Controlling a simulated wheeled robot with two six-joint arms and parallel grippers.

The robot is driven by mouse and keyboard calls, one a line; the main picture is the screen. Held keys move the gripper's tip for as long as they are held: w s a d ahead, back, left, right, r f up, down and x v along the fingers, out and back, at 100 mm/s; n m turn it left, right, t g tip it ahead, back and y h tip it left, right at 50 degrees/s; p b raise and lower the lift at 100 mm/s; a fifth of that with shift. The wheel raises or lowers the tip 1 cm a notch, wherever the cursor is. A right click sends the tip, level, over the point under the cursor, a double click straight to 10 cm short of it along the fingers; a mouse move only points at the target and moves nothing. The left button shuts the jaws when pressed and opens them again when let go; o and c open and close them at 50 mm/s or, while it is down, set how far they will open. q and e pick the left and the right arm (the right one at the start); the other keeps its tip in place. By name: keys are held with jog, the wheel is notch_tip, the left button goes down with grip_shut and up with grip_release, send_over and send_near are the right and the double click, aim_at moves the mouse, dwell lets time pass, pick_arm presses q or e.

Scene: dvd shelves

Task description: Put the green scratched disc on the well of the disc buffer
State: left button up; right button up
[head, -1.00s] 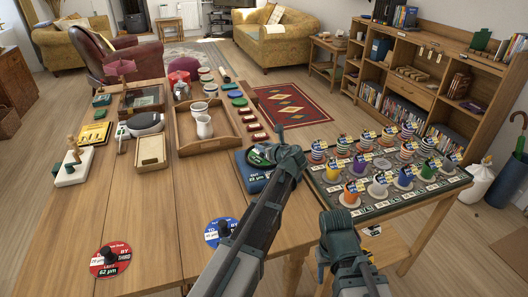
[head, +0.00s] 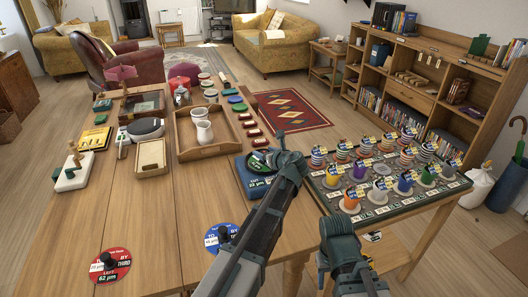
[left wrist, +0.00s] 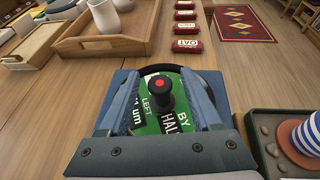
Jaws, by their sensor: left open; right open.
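The green disc (left wrist: 168,125), with white lettering and a black knob (left wrist: 165,92) with a red top, lies over the dark round well of the blue disc buffer (left wrist: 123,82). I cannot tell whether it sits fully flat. In the head view the buffer (head: 246,182) stands at the table's right edge, with the green disc (head: 258,160) partly hidden by my left gripper (head: 275,158). In the left wrist view my left gripper (left wrist: 165,100) is open, its fingers on either side of the knob. My right gripper (head: 338,222) hangs open and empty at lower right.
A red disc (head: 122,268) and a blue disc (head: 212,243) with black knobs lie on the table front. A wooden tray (head: 235,143) with white jugs stands behind the buffer. A dark board (head: 400,205) with several striped and coloured items is at right.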

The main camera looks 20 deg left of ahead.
pick_arm(q)
jog(key=p+v, duration=0.3)
jog(key=v, duration=0.7)
jog(key=shift+a, duration=0.1)
jog(key=shift+s+d+r+p, duration=0.2)
jog(key=shift+s+d+p, duration=0.25)
